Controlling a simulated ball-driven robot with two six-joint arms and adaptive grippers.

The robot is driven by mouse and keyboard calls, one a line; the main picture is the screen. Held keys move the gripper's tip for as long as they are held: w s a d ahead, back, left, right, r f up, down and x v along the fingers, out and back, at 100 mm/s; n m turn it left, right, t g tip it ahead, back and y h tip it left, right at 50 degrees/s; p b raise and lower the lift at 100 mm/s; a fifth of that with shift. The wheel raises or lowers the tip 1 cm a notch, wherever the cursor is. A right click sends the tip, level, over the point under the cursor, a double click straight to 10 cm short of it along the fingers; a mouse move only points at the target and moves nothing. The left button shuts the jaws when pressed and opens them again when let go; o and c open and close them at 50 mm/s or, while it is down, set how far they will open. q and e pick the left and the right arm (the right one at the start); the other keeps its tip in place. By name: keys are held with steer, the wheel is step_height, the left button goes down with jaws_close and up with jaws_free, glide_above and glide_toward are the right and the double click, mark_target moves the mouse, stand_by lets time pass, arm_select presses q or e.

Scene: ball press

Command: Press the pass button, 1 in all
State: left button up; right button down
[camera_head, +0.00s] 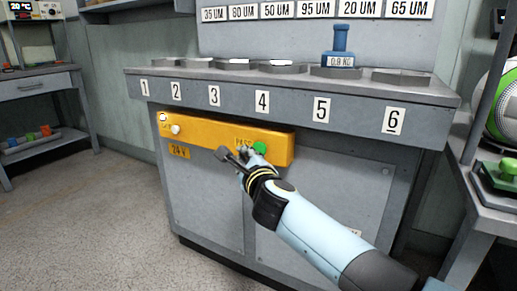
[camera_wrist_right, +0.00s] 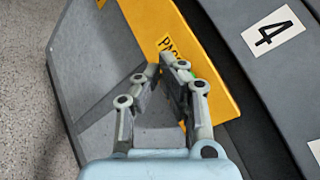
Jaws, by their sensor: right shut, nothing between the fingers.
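The green pass button (camera_head: 259,147) sits near the right end of the yellow panel (camera_head: 210,136) on the front of the grey bench, beside a partly covered PASS label. My right gripper (camera_head: 236,156) is in front of the panel, just left of and below the button, with its fingers shut and empty. In the right wrist view its fingertips (camera_wrist_right: 160,66) lie close to the yellow panel (camera_wrist_right: 158,28) and the PASS label. I cannot tell whether the fingers touch the panel. My left gripper is in neither view.
A blue weight (camera_head: 340,45) stands on top. A side table with a green-and-white ball (camera_head: 500,100) is at right.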

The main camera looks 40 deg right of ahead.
steer(key=shift+s+a, duration=0.25)
steer(key=shift+a, duration=0.4)
steer(key=shift+s+a, duration=0.25)
steer(key=shift+a, duration=0.35)
